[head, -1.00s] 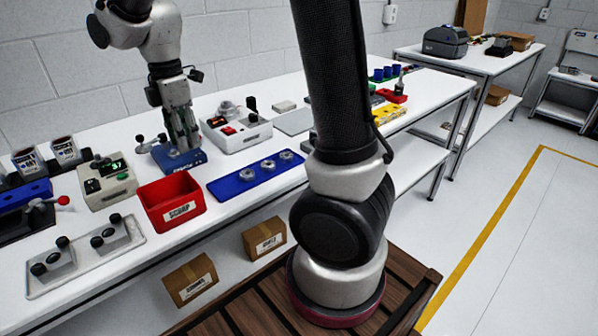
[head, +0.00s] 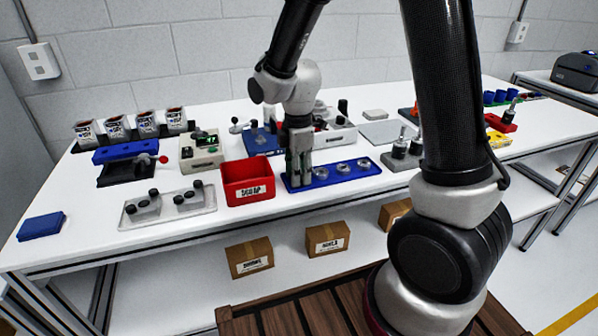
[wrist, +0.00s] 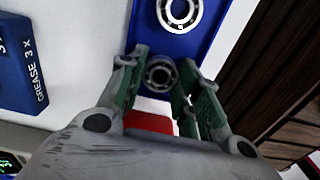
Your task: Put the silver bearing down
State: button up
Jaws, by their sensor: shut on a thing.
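My gripper (head: 299,180) points down over the left end of the long blue tray (head: 345,177). It is shut on a silver bearing (wrist: 160,75), a ring with a dark centre, seen between the green-padded fingers in the wrist view. The fingers hide this bearing in the head view. Blue tray surface (wrist: 190,45) lies behind the held bearing. I cannot tell whether the bearing touches the tray.
A red bin (head: 248,183) stands close to the tray's left end. A blue grease block (head: 262,141) and a grey-white device (head: 336,130) stand behind my gripper. A grey fixture (head: 402,152) stands beyond the tray's right end. The table front edge is near.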

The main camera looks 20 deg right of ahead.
jog(key=shift+f, duration=0.15)
jog(key=o, duration=0.8)
notch_tip(320, 180, up, 12)
jog(key=s+d+r+m+t, duration=0.1)
jog(key=s+d+r+m, duration=0.2)
jog(key=s+d+m, duration=0.2)
jog(key=s+d+r+m+t, duration=0.1)
jog(key=s+d+r+m, duration=0.1)
jog(key=s+d+m, duration=0.3)
jog(key=s+d+r+m+t, duration=0.2)
jog(key=s+d+r+m, duration=0.1)
jog(key=s+m, duration=0.5)
jog(key=shift+s+d+r, duration=0.2)
jog(key=shift+s+d, duration=0.05)
jog(key=shift+d, duration=0.2)
jog(key=shift+s+d+r, duration=0.15)
jog(key=shift+s+d, duration=0.1)
jog(key=shift+d, duration=0.2)
